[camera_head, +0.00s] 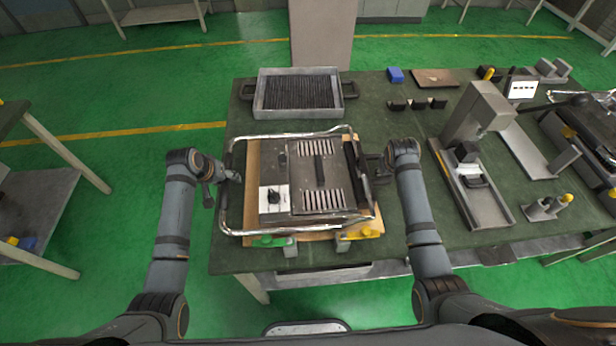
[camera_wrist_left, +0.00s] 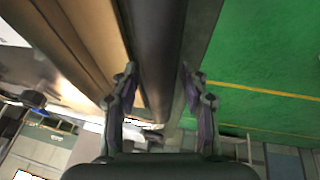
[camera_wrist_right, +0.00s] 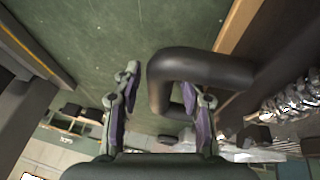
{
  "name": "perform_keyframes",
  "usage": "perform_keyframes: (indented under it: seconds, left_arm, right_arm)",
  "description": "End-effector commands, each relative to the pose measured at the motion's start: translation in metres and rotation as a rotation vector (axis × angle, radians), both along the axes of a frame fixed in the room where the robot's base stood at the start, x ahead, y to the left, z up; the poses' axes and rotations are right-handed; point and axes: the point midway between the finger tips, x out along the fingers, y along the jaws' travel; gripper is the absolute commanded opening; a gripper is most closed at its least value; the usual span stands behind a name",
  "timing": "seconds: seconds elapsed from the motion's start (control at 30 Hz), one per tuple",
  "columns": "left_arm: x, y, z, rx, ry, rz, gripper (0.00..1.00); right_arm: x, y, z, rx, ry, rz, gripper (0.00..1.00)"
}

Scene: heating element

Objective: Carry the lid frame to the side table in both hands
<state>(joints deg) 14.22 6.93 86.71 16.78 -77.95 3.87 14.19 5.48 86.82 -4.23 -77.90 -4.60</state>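The lid frame (camera_head: 290,232), a shiny tubular metal frame, lies around a flat grey slotted device (camera_head: 315,170) on the green workbench. My left gripper (camera_head: 228,177) is at the frame's left side. In the left wrist view its fingers (camera_wrist_left: 160,92) are apart, with a dark bar (camera_wrist_left: 158,45) running between them. My right gripper (camera_head: 374,168) is at the frame's right side. In the right wrist view its fingers (camera_wrist_right: 162,100) are apart, with a black loop handle (camera_wrist_right: 205,68) reaching between them. I cannot tell whether either gripper touches. A table (camera_head: 12,112) stands partly in view at the left edge.
A grey tray (camera_head: 262,112) with a dark ribbed insert stands behind the frame. A press-like fixture (camera_head: 478,115) and small parts fill the bench's right side. Green floor (camera_head: 120,120) lies open between the bench and the left table.

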Motion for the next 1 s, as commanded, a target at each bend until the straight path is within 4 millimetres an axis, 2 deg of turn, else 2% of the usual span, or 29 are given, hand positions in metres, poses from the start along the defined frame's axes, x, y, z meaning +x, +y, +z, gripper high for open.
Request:
perform_keyframes:
  seconds: [0.03,0.23,0.3,0.7,1.0]
  left_arm:
    - [0.0,0.0,0.0,0.0,0.0,0.0,0.34]
    - [0.0,0.0,0.0,0.0,0.0,0.0,0.07]
    - [0.0,0.0,0.0,0.0,0.0,0.0,0.0]
    - [0.0,0.0,0.0,0.0,0.0,0.0,0.0]
    - [0.003,0.0,0.015,-0.001,-0.01,-0.001,0.0]
  right_arm:
    - [0.0,0.0,0.0,0.0,0.0,0.0,0.3]
    - [0.0,0.0,0.0,0.0,0.0,0.0,0.03]
    - [0.0,0.0,0.0,0.0,0.0,0.0,0.0]
    - [0.0,0.0,0.0,0.0,0.0,0.0,0.0]
    - [0.003,0.0,0.015,-0.001,-0.01,0.0,0.0]
